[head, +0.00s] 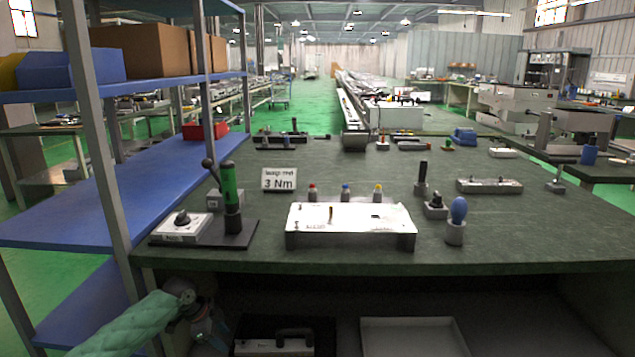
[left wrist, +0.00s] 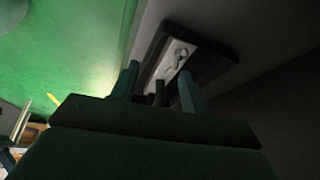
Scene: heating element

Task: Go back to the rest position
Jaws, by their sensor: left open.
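My left arm comes in at the lower left of the head view, in a pale green sleeve. My left gripper (head: 208,328) is low beside the front left corner of the workbench (head: 520,225), below its top. In the left wrist view the two fingers of this gripper (left wrist: 158,75) stand apart with nothing visibly held between them. Beyond them is a dark plate with a pale fitting (left wrist: 176,58). I cannot tell how far it is from the fingers. My right gripper is in neither view.
A blue shelf rack (head: 150,185) stands close on the left. On the bench are a white panel (head: 350,220), a green-handled tool (head: 230,186) and a "3 Nm" sign (head: 279,179). Below the top are a dark-handled box (head: 270,347) and a pale tray (head: 410,337).

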